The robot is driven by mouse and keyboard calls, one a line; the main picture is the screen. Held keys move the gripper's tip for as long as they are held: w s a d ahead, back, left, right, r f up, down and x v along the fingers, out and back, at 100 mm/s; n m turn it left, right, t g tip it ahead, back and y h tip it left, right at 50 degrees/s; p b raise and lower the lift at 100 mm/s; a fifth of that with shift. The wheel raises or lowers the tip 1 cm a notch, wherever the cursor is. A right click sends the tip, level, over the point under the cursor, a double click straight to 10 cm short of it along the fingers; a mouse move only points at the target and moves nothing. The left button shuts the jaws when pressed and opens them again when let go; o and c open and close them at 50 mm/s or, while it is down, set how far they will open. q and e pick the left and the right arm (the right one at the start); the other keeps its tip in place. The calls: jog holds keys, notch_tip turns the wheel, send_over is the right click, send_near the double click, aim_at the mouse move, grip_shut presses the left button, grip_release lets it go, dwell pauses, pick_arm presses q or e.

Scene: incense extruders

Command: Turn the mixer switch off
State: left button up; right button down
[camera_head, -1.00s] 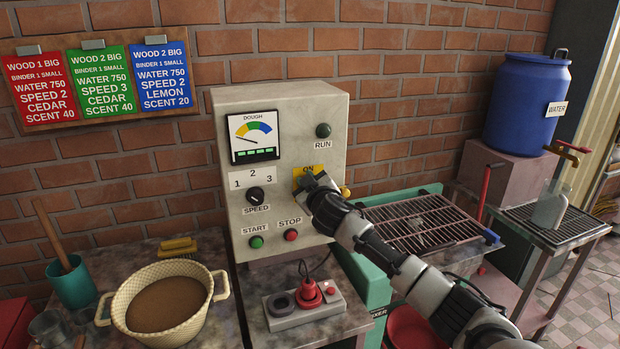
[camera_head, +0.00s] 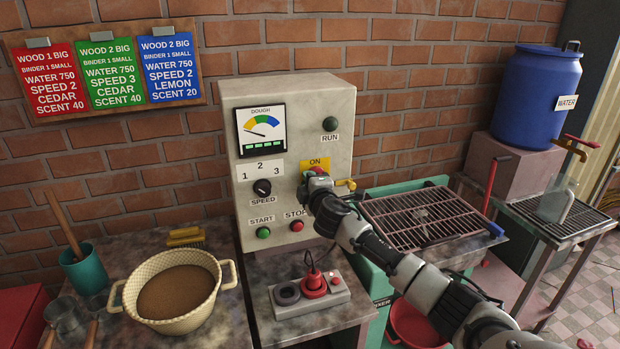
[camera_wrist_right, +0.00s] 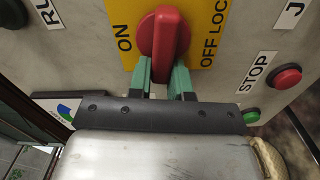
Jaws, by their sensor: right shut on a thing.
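The mixer switch is a red knob (camera_wrist_right: 165,38) on a yellow plate (camera_wrist_right: 120,12) on the control box (camera_head: 240,190). In the right wrist view its grip stands upright, between the word ON at left and OFF LOC at right. My right gripper (camera_wrist_right: 163,76) is shut on the knob's near end, one green finger on each side. In the head view the right gripper (camera_head: 314,178) covers much of the switch; a bit of red (camera_head: 317,169) shows below ON. My left gripper is not in view.
The START button (camera_head: 264,233), STOP button (camera_head: 296,226) and speed dial (camera_head: 262,188) are close by on the panel. A plug block (camera_head: 310,300) sits below. A basket bowl of brown powder (camera_head: 177,291) stands at left, a wire rack (camera_head: 424,216) at right.

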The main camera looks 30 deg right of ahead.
jog(key=shift+f+n, duration=0.2)
jog(key=shift+n, duration=0.5)
jog(key=c, duration=1)
grip_release()
jog(key=shift+c, duration=0.2)
jog(key=b+v, duration=0.2)
jog(key=v, duration=0.8)
jog(key=shift+s, duration=0.35)
